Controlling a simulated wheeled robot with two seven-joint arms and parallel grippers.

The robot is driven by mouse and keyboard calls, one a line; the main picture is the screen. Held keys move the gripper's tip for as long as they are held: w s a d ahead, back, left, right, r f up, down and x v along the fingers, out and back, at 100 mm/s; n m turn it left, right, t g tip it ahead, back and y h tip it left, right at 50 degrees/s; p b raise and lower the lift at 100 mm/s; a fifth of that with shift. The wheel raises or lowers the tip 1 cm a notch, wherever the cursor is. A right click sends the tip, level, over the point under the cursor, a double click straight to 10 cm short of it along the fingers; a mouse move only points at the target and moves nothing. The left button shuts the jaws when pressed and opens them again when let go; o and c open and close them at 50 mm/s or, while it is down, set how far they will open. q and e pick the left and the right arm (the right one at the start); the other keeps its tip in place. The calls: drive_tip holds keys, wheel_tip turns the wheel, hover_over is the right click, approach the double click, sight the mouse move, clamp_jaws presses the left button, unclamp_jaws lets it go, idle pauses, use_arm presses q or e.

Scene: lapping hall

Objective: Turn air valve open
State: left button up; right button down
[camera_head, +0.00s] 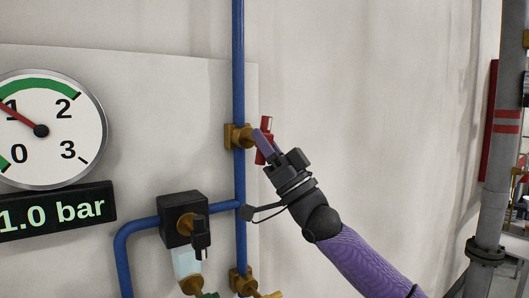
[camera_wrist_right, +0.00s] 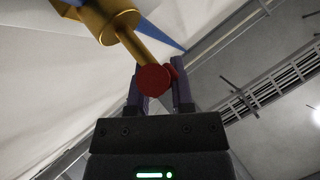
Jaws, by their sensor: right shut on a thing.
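The air valve has a brass body (camera_head: 238,136) on a vertical blue pipe (camera_head: 238,60). Its red handle (camera_head: 266,124) stands out to the right of the body and looks roughly upright, close to in line with the pipe. My right gripper (camera_head: 262,142) is shut on the red handle; its fingers hide the handle's middle. In the right wrist view, the round red end of the handle (camera_wrist_right: 154,79) sits between the two fingers of the gripper (camera_wrist_right: 160,74), with the brass stem (camera_wrist_right: 118,22) beyond it. My left gripper is not in view.
A round gauge (camera_head: 62,150) has its red needle near 1, above a display (camera_head: 50,212) reading 1.0 bar. Below the valve are a black-topped regulator (camera_head: 182,205) and another brass fitting (camera_head: 240,278). The wall right of the valve is bare; a grey post (camera_head: 492,190) stands far right.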

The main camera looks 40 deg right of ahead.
drive_tip(key=n+g+y, duration=0.2)
drive_tip(key=n, duration=0.1)
drive_tip(key=shift+y+p, duration=0.4)
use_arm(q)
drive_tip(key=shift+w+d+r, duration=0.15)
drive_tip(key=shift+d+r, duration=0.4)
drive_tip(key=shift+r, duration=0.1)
use_arm(e)
drive_tip(key=shift+n+g+y, duration=0.4)
drive_tip(key=shift+n+y, duration=0.2)
drive_tip(key=shift+n, duration=0.2)
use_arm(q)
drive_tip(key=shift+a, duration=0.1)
use_arm(e)
drive_tip(key=c, duration=0.8)
unclamp_jaws()
drive_tip(key=shift+c, duration=0.2)
drive_tip(key=o, duration=0.3)
drive_tip(key=shift+w, duration=0.1)
use_arm(q)
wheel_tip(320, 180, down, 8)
drive_tip(key=b, duration=0.7)
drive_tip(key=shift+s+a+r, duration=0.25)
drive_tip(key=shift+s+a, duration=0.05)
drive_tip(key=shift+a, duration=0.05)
use_arm(e)
drive_tip(key=shift+o, duration=0.2)
drive_tip(key=v, duration=1)
